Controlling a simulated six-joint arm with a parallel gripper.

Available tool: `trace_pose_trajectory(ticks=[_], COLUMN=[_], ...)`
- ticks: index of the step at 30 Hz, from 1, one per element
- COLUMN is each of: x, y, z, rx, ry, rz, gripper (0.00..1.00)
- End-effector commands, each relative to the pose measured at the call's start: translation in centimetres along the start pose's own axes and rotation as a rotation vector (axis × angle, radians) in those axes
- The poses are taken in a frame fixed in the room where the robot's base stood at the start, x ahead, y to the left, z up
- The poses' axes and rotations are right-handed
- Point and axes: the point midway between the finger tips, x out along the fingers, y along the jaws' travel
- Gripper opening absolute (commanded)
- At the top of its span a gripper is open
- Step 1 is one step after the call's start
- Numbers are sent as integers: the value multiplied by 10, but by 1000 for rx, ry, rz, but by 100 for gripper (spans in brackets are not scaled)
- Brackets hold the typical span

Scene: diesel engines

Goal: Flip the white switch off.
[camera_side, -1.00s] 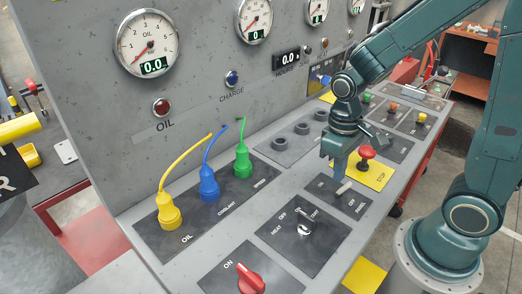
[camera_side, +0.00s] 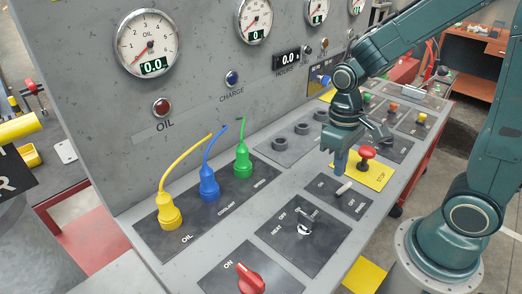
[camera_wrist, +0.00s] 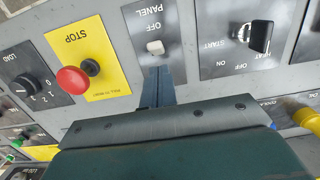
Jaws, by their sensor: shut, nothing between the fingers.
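The white switch (camera_side: 344,187) is a short white lever on a dark plate on the sloping grey panel, in the side view. In the wrist view the white switch (camera_wrist: 155,47) sits below the words PANEL and OFF. My gripper (camera_side: 339,172) is shut and empty, pointing down just above and behind the switch in the side view. In the wrist view my shut fingertips (camera_wrist: 158,72) are close below the switch, with a small gap showing. Which way the lever is thrown is hard to tell.
A red stop button (camera_side: 367,153) on a yellow plate stands close beside the gripper. It also shows in the wrist view (camera_wrist: 72,80). A black START knob (camera_wrist: 261,36) is on the other side. Yellow, blue and green plugs with cables stand farther left on the panel.

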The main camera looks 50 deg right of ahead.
Motion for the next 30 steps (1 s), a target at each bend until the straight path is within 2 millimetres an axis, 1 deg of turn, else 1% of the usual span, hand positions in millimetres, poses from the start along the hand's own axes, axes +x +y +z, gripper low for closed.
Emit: trace_pose_trajectory(ticks=[5,14,15,30], x=[-4,-19,-22,-55], y=[0,0,0,0], z=[-8,-33,-33,8], rx=[0,0,0,0], ry=[1,1,2,4], rz=[0,0,0,0], gripper=[0,0,0,0])
